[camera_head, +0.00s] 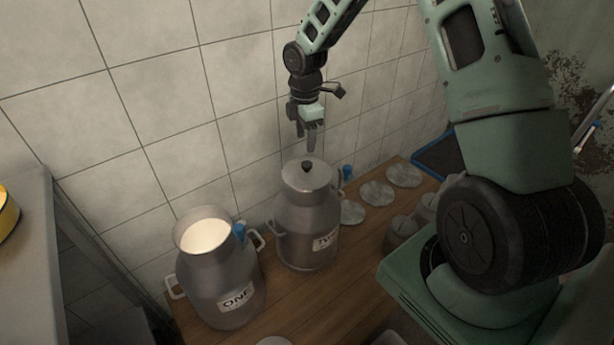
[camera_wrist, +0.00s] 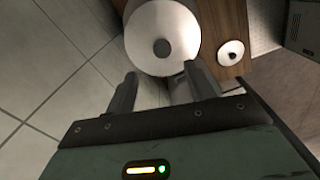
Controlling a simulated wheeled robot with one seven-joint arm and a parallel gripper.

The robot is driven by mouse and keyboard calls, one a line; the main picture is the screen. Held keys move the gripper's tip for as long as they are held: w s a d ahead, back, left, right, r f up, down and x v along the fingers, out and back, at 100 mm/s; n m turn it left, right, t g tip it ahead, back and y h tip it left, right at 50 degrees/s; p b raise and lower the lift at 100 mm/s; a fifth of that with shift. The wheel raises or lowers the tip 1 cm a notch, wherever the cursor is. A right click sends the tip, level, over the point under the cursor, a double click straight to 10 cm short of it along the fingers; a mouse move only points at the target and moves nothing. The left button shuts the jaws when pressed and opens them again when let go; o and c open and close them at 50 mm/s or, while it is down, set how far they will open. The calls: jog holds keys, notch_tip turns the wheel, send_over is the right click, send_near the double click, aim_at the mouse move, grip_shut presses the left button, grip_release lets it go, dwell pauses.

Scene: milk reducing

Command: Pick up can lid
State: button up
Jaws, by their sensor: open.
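Two metal milk cans stand on the wooden table. The can marked TWO (camera_head: 307,232) wears a pale round lid (camera_head: 296,180) with a dark knob (camera_head: 307,166). The can marked ONE (camera_head: 222,285) has no lid and is full of white milk (camera_head: 206,235). My gripper (camera_head: 311,150) points down just above the lid of can TWO, apart from it. In the wrist view my gripper (camera_wrist: 160,80) is open and empty, and a lid (camera_wrist: 178,22) with its dark knob (camera_wrist: 161,47) shows beyond the fingertips.
A smaller-looking white lid with a dark knob (camera_wrist: 231,53) lies on the wood in the wrist view. Several flat grey discs (camera_head: 377,193) lie right of can TWO. A tiled wall (camera_head: 190,90) rises close behind the cans. Grey containers (camera_head: 402,232) stand at right.

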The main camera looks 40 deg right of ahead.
aim_at(308, 163)
notch_tip(308, 163, down, 3)
jog(key=shift+r, duration=0.1)
jog(key=shift+s+d+f+b, duration=0.1)
jog(key=shift+s+f+b, duration=0.1)
jog(key=shift+f, duration=1.15)
jog(key=shift+s+d+f+b, duration=0.1)
jog(key=shift+f+b, duration=0.1)
jog(key=shift+f, duration=1.1)
grip_shut()
